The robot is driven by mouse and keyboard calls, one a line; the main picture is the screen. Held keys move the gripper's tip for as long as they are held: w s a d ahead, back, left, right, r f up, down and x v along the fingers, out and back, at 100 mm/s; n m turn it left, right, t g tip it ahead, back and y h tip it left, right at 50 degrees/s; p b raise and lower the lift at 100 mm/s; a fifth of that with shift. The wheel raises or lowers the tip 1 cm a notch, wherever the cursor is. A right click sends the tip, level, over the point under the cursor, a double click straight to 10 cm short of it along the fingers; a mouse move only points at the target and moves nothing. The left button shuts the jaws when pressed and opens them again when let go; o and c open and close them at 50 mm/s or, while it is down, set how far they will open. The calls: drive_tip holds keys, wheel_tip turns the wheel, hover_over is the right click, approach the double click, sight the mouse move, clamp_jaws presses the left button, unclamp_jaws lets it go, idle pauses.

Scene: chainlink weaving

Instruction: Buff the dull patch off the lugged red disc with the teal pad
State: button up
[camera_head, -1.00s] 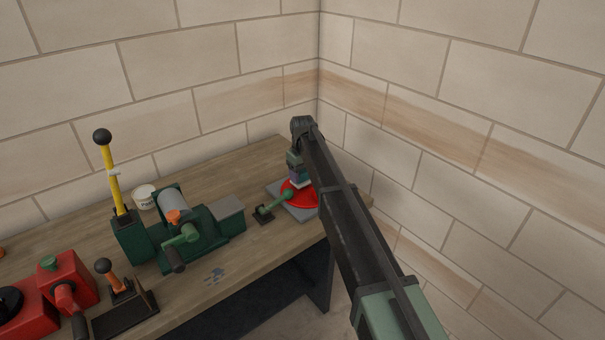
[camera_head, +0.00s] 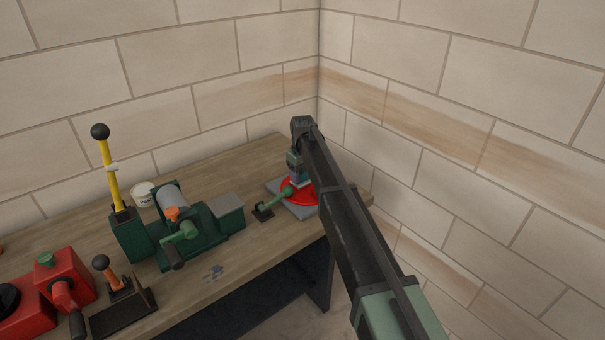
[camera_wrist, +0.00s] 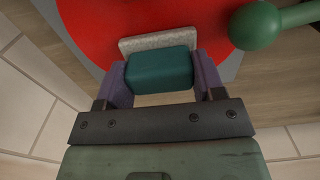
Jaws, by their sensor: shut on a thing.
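The red disc (camera_head: 296,195) lies on a grey square plate at the far right end of the bench, partly behind my arm in the head view. It also fills the upper part of the wrist view (camera_wrist: 85,25). My gripper (camera_wrist: 162,75) is shut on the teal pad (camera_wrist: 160,70), which has a pale grey layer along its far side. The pad is over the disc's edge area; I cannot tell whether it touches. I cannot make out the dull patch, and the disc's lugs are not clear.
A green lever with a ball end (camera_wrist: 255,25) stands close beside the disc, also in the head view (camera_head: 276,202). Brick walls close the corner.

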drive_tip(key=shift+w, duration=0.1)
drive_tip(key=shift+w+d+r, duration=0.1)
drive_tip(key=shift+w+d, duration=0.5)
drive_tip(key=shift+d, duration=0.1)
drive_tip(key=shift+w+d, duration=0.6)
drive_tip(key=shift+d, duration=0.05)
drive_tip(key=shift+s+a, duration=0.6)
drive_tip(key=shift+s, duration=0.05)
drive_tip(key=shift+s+a, duration=0.65)
drive_tip(key=shift+a, duration=0.15)
drive_tip(key=shift+w+d, duration=0.1)
